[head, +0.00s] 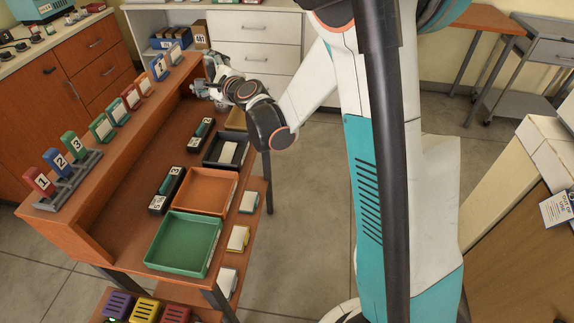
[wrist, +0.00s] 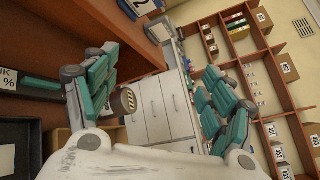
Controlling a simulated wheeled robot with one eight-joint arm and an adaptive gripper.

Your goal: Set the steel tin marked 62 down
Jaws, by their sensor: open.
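My gripper (head: 206,82) is at the far end of the wooden bench in the head view, near the blue card marked 2 (head: 158,68). In the wrist view the teal fingers of my gripper (wrist: 165,75) are spread apart, with white drawers in the background between them. A small round dark brown piece with pale marks (wrist: 128,100) shows beside the left finger. I cannot tell what it is or whether it touches the finger. I cannot make out a steel tin marked 62 in either view.
A green tray (head: 150,263), an orange tray (head: 238,190) and a black tray (head: 243,149) line the bench. Black blocks (head: 157,203) stand beside them. Numbered cards stand along the raised shelf (head: 105,150). White drawers (head: 255,57) stand behind; open floor lies to the right.

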